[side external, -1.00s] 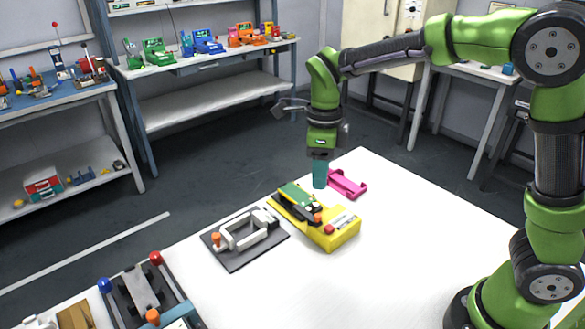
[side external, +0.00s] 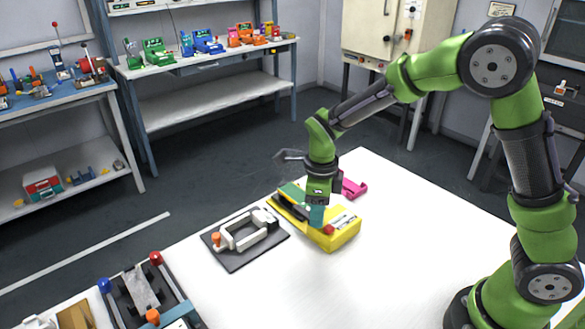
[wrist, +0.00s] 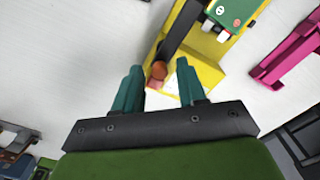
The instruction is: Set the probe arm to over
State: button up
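The yellow tester (side external: 342,236) sits on the white table, with a green plate (wrist: 229,12) on top.
A magenta fixture (side external: 353,188) lies behind the tester. A dark plate (side external: 238,262) with a white clamp is to its left. Another fixture with blue and red knobs (side external: 156,258) is at the front left. The table to the right of the tester is clear.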

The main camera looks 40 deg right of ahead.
grip_shut()
jog(key=shift+d, duration=0.1)
